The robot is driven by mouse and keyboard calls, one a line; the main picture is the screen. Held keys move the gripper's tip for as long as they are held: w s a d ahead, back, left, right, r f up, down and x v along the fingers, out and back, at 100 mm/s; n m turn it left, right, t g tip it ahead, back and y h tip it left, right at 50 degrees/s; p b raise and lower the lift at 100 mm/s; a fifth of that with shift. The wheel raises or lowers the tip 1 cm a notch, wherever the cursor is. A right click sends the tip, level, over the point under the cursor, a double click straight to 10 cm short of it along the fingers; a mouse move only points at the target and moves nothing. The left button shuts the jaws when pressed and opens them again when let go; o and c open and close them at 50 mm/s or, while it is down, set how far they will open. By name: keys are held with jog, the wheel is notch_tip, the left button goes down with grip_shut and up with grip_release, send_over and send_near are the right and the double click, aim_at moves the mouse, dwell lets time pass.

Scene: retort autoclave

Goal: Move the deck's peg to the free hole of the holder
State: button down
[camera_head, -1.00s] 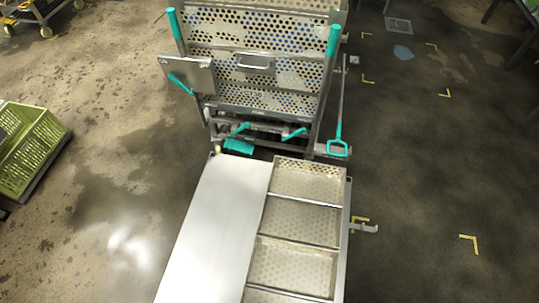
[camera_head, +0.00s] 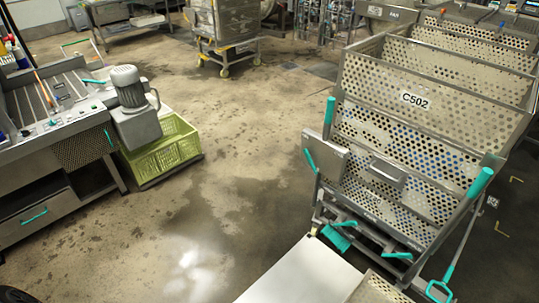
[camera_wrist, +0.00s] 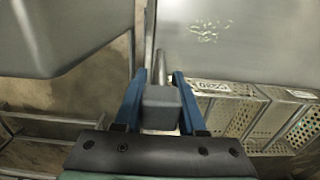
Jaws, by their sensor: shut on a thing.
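In the wrist view my gripper (camera_wrist: 160,82) has its two blue fingers closed on a grey block-like head with a metal rod, the peg (camera_wrist: 161,107). The rod points away from the gripper, toward the top of the picture. No other thing shows between the fingers. My gripper is outside the head view. The white flat deck surface (camera_head: 303,273) shows at the bottom of the head view, cut by the frame edge. I cannot make out the holder or its free hole in either view.
A perforated steel basket cart (camera_head: 400,150) labelled C502 with teal handles stands on the right. A green crate (camera_head: 163,152) and a machine with a grey motor (camera_head: 128,88) stand on the left. Open wet floor (camera_head: 200,215) lies between. A large pale panel (camera_wrist: 250,45) fills the wrist view's upper right.

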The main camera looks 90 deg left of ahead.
jog(key=shift+r+p, duration=2.1)
jog(key=shift+r, duration=0.25)
jog(key=shift+f, duration=0.1)
jog(key=w+d+f+n+b, duration=0.1)
jog(key=w+d+n+b, duration=0.1)
jog(key=w+d, duration=0.75)
jog(key=w+d+n+b, duration=0.1)
jog(key=w+d+b, duration=0.1)
jog(key=w+d, duration=0.8)
jog(key=w+a+r+n+b, duration=0.1)
jog(key=w+r+n+b, duration=0.1)
jog(key=w+r, duration=0.6)
jog(key=w+a+r+n+b, duration=0.1)
jog(key=w+r+n, duration=0.4)
jog(key=w, duration=0.9)
notch_tip(320, 180, up, 4)
jog(key=shift+a+f+b, duration=0.25)
jog(key=shift+a+b, duration=0.15)
jog(key=shift+a, duration=0.2)
jog(key=shift+d, duration=0.1)
